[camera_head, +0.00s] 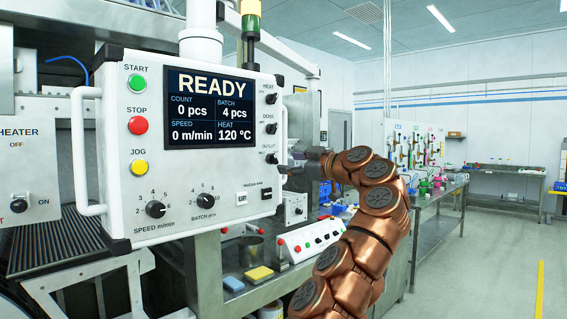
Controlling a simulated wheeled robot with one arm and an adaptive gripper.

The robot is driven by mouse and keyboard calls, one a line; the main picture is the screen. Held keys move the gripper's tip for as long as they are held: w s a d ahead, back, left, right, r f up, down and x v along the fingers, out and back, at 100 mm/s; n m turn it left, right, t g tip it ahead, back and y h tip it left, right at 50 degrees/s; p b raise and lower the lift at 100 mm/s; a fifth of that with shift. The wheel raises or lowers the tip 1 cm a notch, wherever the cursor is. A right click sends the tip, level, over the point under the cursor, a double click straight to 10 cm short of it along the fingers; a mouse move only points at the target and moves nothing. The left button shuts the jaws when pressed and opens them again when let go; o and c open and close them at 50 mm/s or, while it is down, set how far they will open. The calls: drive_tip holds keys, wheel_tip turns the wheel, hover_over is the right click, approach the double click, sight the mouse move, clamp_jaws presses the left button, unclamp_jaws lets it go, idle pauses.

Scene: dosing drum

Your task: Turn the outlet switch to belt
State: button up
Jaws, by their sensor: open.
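The white control panel (150,195) fills the left and middle of the head view. Its screen (210,108) reads READY, 0 pcs, batch 4, 0 m/min and 120 °C. The outlet switch (271,158) is a small black knob low on the panel's right edge, below the heat and dose knobs. Its setting is too small to read. My gripper (285,167) is open, just right of and slightly below the outlet switch, with its fingertips pointing left at it. I cannot tell whether they touch it. My copper arm comes up from the lower right.
A white handle (281,140) stands at the panel's right edge, close to my gripper. The heat knob (271,99) and dose knob (271,129) sit above. A small button box (310,238) lies on the bench below. The floor at right (480,270) is clear.

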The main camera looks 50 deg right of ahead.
drive_tip(key=s, duration=0.6)
drive_tip(key=shift+a, duration=0.1)
idle(0.5)
